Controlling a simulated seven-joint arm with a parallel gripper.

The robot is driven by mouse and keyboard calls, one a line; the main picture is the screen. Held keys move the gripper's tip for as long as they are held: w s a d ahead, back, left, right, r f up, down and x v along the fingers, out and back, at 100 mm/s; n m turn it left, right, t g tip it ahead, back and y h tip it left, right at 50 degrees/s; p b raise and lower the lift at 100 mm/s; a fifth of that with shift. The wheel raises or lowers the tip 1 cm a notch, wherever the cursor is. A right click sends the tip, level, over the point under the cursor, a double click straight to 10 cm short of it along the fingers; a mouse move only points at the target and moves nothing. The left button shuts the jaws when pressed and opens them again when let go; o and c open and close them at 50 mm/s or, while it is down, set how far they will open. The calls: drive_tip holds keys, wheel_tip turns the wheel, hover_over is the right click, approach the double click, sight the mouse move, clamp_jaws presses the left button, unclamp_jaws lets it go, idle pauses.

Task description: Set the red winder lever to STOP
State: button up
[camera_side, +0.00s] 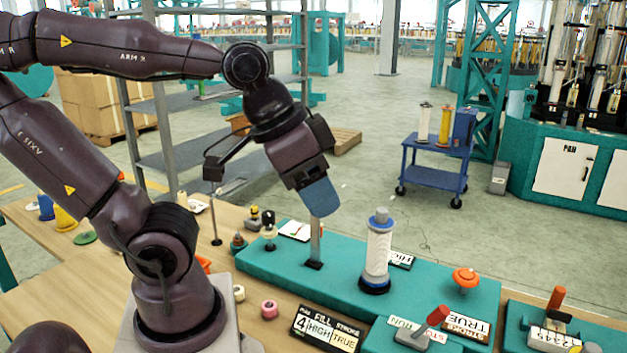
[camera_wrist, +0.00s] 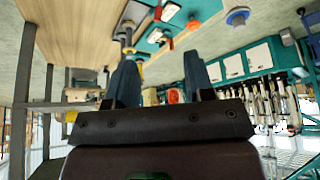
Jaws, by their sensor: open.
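The red winder lever (camera_side: 436,317) stands on a small teal box at the front right of the side view. Its handle leans up to the right from a grey base. A RUN label (camera_side: 403,323) is on its left, and a label that seems to read STOP is on its right, partly covered by the lever. I cannot tell which setting it is at. My gripper (camera_side: 318,197) is open and empty, pointing down, high above the teal console and well behind and left of the lever. Its two blue fingers are apart in the wrist view (camera_wrist: 160,72).
A white spool (camera_side: 377,250) stands on the teal console (camera_side: 330,283) between my gripper and the lever. An orange mushroom button (camera_side: 466,277) is behind the lever. Another red-handled lever (camera_side: 556,298) with a numbered plate is to the right. A thin post (camera_side: 315,243) stands below my gripper.

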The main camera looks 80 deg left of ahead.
drive_tip(key=shift+a+r+n, duration=0.25)
drive_tip(key=shift+a+n, duration=0.05)
drive_tip(key=shift+a, duration=0.25)
drive_tip(key=shift+c, duration=0.2)
